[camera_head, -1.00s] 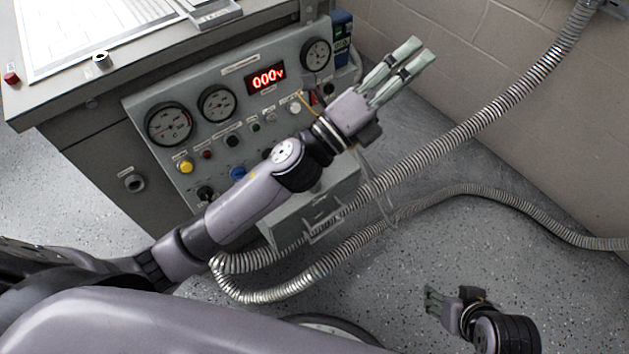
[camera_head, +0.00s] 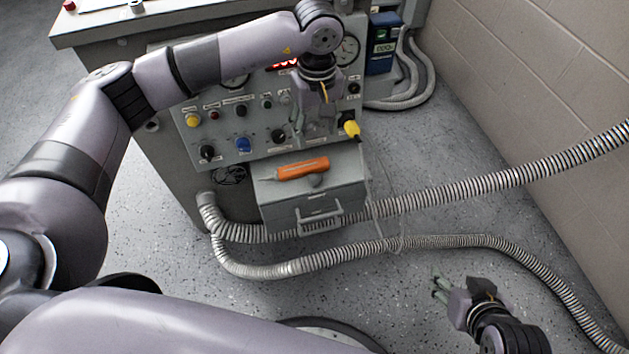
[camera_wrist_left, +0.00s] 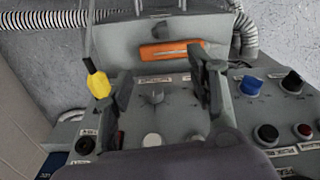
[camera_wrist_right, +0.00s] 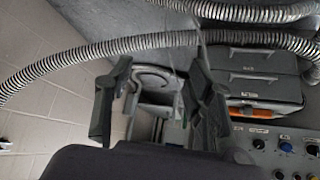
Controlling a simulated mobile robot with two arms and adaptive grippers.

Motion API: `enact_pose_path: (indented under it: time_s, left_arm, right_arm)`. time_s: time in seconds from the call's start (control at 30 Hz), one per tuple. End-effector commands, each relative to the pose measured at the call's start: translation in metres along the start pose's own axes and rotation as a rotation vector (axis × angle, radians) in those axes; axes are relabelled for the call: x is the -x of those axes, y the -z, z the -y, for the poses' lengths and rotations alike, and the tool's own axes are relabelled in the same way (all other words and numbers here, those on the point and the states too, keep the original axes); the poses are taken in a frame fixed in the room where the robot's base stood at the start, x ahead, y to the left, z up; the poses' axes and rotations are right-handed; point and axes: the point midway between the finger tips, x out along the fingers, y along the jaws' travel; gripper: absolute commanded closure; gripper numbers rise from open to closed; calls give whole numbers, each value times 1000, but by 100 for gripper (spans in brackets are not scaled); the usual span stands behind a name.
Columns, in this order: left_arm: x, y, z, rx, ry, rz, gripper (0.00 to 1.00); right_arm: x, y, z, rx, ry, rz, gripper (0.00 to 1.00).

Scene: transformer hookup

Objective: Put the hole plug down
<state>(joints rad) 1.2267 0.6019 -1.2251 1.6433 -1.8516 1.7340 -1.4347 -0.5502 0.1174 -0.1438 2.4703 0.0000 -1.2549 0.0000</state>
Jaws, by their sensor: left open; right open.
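A small round dark-grey piece, which looks like the hole plug (camera_head: 316,180), lies on top of the grey drawer box (camera_head: 345,193), just in front of an orange-handled tool (camera_head: 301,168). In the left wrist view it seems to show as a dark lump (camera_wrist_left: 158,28) beyond the tool. My left gripper (camera_head: 317,130) points down in front of the instrument panel, above and behind the box. Its fingers (camera_wrist_left: 150,85) are apart with nothing held between them. My right gripper (camera_head: 438,288) is open and empty over the floor at the lower right; its spread fingers show in the right wrist view (camera_wrist_right: 158,95).
The panel carries knobs, including a blue knob (camera_head: 242,144), and a yellow plug-like piece (camera_head: 351,128) sticks out close to my left gripper's right side. Ribbed conduits (camera_head: 470,190) cross the floor before the box. A block wall (camera_head: 545,80) bounds the right.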

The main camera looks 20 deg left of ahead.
Motion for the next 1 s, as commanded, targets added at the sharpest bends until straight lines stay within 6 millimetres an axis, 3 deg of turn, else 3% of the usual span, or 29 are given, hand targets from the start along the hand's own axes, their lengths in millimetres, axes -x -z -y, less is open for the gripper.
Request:
enact_pose_path:
  time_s: [0.23, 0.5, 0.83, 1.0]
  left_arm:
    - [-54, -3, 1, -2, 3, 7, 48]
    - [-103, -4, 0, -1, 0, 8, 48]
    - [-125, -4, 0, -1, -1, 8, 48]
    - [-147, -4, 0, 0, -1, 9, 48]
  right_arm:
    - [-7, 48, 6, 4, 13, -234, 51]
    - [4, 101, 14, 7, 29, -501, 51]
    - [16, 127, 17, 7, 38, -645, 51]
    - [31, 151, 21, 5, 48, -801, 51]
